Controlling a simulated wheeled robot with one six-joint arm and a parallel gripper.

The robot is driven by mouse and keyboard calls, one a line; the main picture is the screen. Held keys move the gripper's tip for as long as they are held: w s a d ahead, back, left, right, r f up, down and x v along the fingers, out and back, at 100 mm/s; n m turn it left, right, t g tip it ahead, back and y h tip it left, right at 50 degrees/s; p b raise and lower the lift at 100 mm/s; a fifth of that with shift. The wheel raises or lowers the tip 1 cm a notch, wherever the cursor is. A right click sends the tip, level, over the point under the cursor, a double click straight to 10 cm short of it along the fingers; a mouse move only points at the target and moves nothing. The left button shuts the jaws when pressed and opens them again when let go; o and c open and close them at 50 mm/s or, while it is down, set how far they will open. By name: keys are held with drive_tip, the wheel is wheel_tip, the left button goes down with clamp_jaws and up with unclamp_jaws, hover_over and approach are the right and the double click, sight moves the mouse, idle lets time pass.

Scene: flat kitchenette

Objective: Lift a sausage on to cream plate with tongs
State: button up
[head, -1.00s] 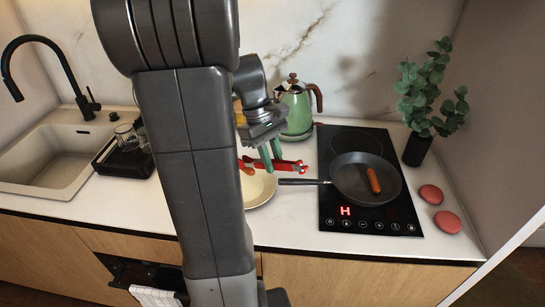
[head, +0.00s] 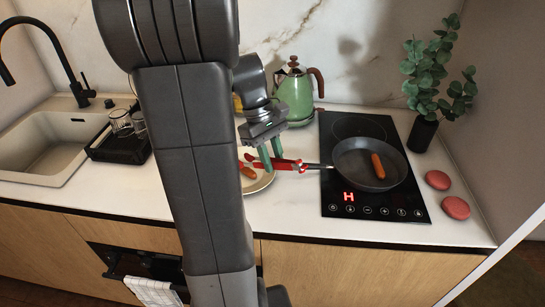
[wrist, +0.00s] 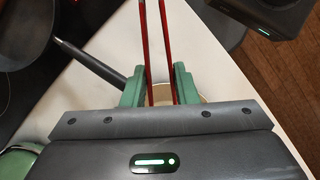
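My gripper (head: 271,157) has green fingers, closed around the red tongs (head: 290,164). The wrist view shows the tongs' two red arms (wrist: 172,50) between the fingers (wrist: 158,78). The tongs point right, their far end overlapping the pan handle in the head view. A brown sausage (head: 378,166) lies in the dark frying pan (head: 352,172) on the hob. The cream plate (head: 262,184) is on the counter below my gripper, partly hidden by my arm. Another sausage-like brown piece (head: 248,172) shows on the plate.
The pan stands on a black hob (head: 400,203) with a lit red H. A green kettle (head: 296,97) stands behind. A plant in a dark vase (head: 422,134) and two reddish round things (head: 455,208) are at the right. The sink (head: 45,150) is at the left.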

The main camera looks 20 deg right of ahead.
idle(0.4)
wheel_tip(320, 180, up, 10)
drive_tip(key=p, duration=0.9)
